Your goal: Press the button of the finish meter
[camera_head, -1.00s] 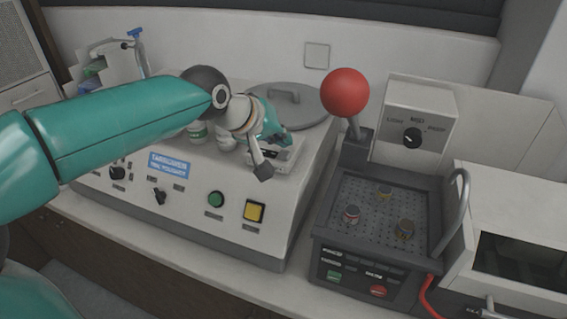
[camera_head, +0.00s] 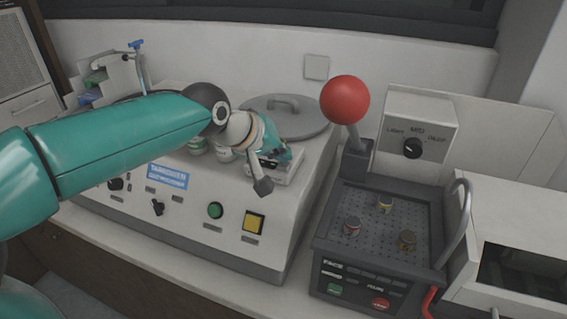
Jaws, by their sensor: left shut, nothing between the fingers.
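My left arm reaches in from the left, and its gripper (camera_head: 262,187) is shut and empty, pointing down over the top front of the white polishing machine (camera_head: 190,207). Behind the fingers, a small pale device with a dark part (camera_head: 287,168) sits on the machine's top; it looks like the finish meter, but I cannot read any label. The gripper and wrist hide part of it, and I cannot make out its button. The fingertips appear in front of the device, and I cannot tell whether they touch anything. My right gripper is not in view.
The machine's front has a green button (camera_head: 215,210) and a yellow square button (camera_head: 254,222). A round grey lid (camera_head: 300,125) lies behind. To the right stand a red ball-topped lever (camera_head: 345,100), a dark perforated press (camera_head: 380,215) and a dial box (camera_head: 425,125).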

